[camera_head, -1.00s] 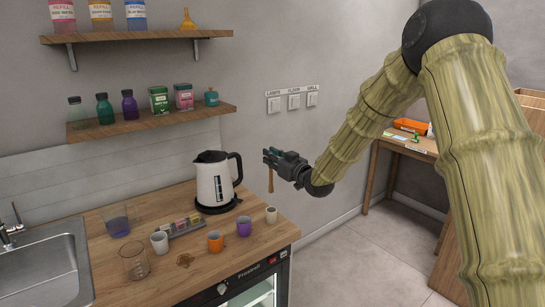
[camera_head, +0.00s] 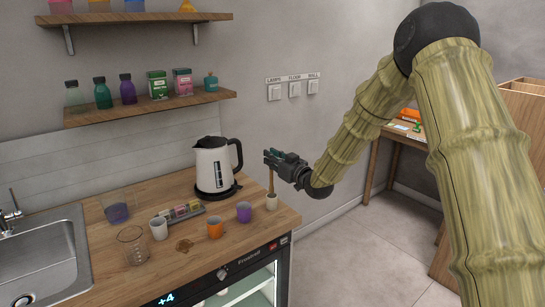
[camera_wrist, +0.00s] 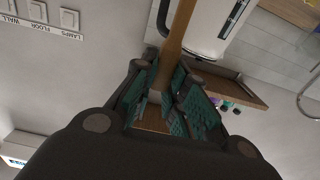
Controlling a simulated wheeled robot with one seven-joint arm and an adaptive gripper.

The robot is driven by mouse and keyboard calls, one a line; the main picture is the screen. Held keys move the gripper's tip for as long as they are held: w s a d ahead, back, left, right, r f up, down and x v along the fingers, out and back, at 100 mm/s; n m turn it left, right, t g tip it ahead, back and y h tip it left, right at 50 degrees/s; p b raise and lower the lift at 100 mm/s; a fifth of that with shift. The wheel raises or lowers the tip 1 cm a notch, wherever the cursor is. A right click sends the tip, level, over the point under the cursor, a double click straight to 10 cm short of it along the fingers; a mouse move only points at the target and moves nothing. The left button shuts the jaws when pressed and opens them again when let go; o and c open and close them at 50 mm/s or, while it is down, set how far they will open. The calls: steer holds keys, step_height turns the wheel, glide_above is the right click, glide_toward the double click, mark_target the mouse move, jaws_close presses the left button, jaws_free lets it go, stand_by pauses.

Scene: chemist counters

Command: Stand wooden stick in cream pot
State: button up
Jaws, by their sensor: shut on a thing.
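My gripper (camera_head: 275,159) is shut on the wooden stick (camera_head: 270,181), which hangs upright below the fingers. The stick also shows between the fingers in the wrist view (camera_wrist: 179,32). The cream pot (camera_head: 271,202) is a small pale cup at the right end of the wooden counter. In the head view the stick's lower end meets the pot's mouth. I cannot tell whether it is inside the rim or how deep.
A white kettle (camera_head: 213,167) stands left of my gripper, with a purple cup (camera_head: 244,212) and an orange cup (camera_head: 215,229) along the counter front. A wall shelf (camera_head: 150,109) holds bottles and boxes. Wall switches (camera_head: 294,89) are behind my gripper.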

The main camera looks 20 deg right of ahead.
steer(key=shift+f+b, duration=1.2)
steer(key=shift+f, duration=0.95)
steer(key=o, duration=0.8)
steer(key=shift+o, duration=0.2)
steer(key=shift+s, duration=0.15)
steer(key=v, duration=1.1)
steer(key=shift+s+d, duration=0.15)
steer(key=shift+s, duration=0.2)
